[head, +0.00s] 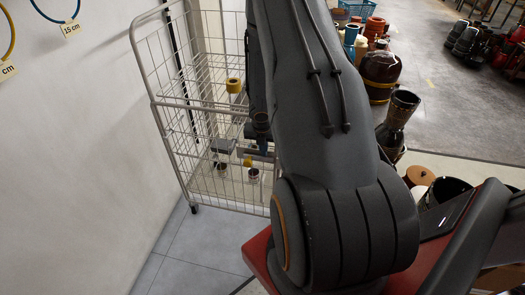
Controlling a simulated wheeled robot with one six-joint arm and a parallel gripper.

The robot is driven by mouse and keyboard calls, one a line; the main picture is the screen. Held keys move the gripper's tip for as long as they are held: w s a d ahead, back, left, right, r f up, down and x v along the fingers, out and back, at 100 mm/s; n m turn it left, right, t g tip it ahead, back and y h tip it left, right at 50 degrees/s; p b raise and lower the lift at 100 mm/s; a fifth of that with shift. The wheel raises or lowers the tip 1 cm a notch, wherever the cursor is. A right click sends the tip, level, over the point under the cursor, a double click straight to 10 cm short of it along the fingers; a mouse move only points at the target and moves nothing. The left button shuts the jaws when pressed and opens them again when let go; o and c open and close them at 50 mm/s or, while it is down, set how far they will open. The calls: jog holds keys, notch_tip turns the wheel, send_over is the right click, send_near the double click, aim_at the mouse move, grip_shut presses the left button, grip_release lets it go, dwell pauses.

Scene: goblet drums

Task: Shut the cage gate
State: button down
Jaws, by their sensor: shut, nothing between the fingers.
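A white wire cage (186,150) stands on castors beside the wall. A white barred panel with rounded top corners (142,62) is at its left; I cannot tell whether this is the gate or a fixed side, or how far the gate is open. My gripper (240,152) is small and dark at the end of my arm, seen against the cage's wires. It is shut and empty. My arm hides the cage's right part, and I cannot tell whether the gripper touches the wires.
A yellow-banded object (233,86) and small cups (253,175) show inside the cage. A white wall (70,150) closes off the left. Grey floor tiles (205,245) are clear in front. Goblet drums (399,112) and a large dark jar (380,72) stand to the right.

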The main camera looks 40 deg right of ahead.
jog(key=shift+w+d+r+p, duration=0.2)
jog(key=shift+d+r, duration=0.1)
jog(key=shift+r, duration=0.2)
jog(key=shift+w+d+r+p, duration=0.15)
jog(key=shift+d+r+p, duration=0.1)
jog(key=shift+r, duration=0.2)
jog(key=s+a+p+v, duration=0.1)
jog(key=p+v, duration=0.5)
jog(key=v, duration=0.2)
jog(key=shift+a, duration=0.35)
jog(key=s+a+r+m+b, duration=0.1)
jog(key=a+r+m+b, duration=0.5)
jog(key=a+r+m, duration=0.55)
jog(key=s+a+r+m+y+b, duration=0.2)
jog(key=s+a+m+b, duration=0.3)
jog(key=s+a+m, duration=0.6)
jog(key=a+m, duration=0.3)
jog(key=a, duration=0.1)
jog(key=shift+r+m, duration=0.25)
jog(key=shift+m, duration=0.1)
